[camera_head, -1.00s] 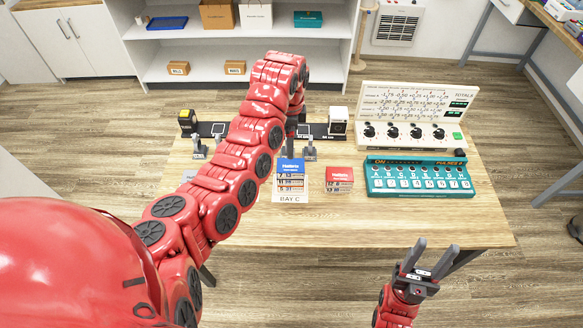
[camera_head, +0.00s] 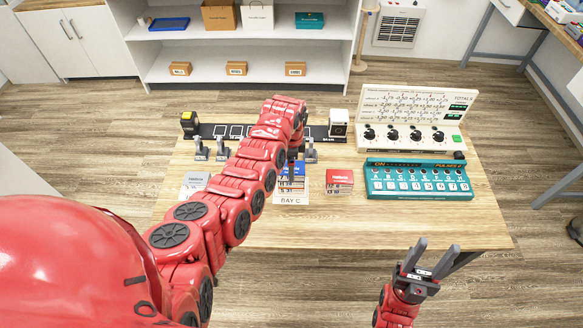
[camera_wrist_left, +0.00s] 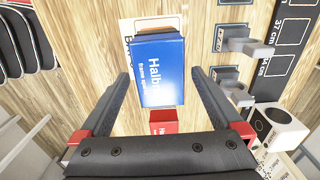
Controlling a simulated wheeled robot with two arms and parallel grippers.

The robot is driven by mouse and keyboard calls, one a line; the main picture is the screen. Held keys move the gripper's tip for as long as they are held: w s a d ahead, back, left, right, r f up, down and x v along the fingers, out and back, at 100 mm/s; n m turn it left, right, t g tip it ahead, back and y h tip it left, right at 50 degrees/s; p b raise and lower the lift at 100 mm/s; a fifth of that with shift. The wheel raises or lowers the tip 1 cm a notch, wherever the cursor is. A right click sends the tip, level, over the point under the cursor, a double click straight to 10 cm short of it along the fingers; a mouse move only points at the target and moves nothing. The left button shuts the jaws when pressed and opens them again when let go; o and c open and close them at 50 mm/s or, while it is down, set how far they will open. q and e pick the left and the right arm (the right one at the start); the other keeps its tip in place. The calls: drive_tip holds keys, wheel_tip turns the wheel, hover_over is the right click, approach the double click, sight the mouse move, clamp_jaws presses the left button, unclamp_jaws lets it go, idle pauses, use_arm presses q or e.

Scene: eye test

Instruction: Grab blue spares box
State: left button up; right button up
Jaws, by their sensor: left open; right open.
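The blue box (camera_wrist_left: 162,72) stands on the table and shows between the two fingers of my left gripper (camera_wrist_left: 160,74) in the left wrist view. The fingers are spread, one on each side, with gaps to the box. In the head view the blue box (camera_head: 299,170) is partly hidden by my left gripper and arm. It stands on the white card marked BAY C (camera_head: 290,199). A similar red box (camera_head: 339,181) stands to its right; it also shows in the left wrist view (camera_wrist_left: 163,121). My right gripper (camera_head: 437,245) is open and empty near the table's front right edge.
A teal button panel (camera_head: 418,180) and a white panel with knobs (camera_head: 412,135) stand at the right. A black strip (camera_head: 235,130) and several small grey fixtures (camera_head: 200,150) lie behind the boxes. The table's front (camera_head: 370,230) is clear.

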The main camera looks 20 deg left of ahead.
use_arm(q)
drive_tip(key=shift+f, duration=0.95)
drive_tip(key=c, duration=1.4)
drive_tip(key=shift+r, duration=0.1)
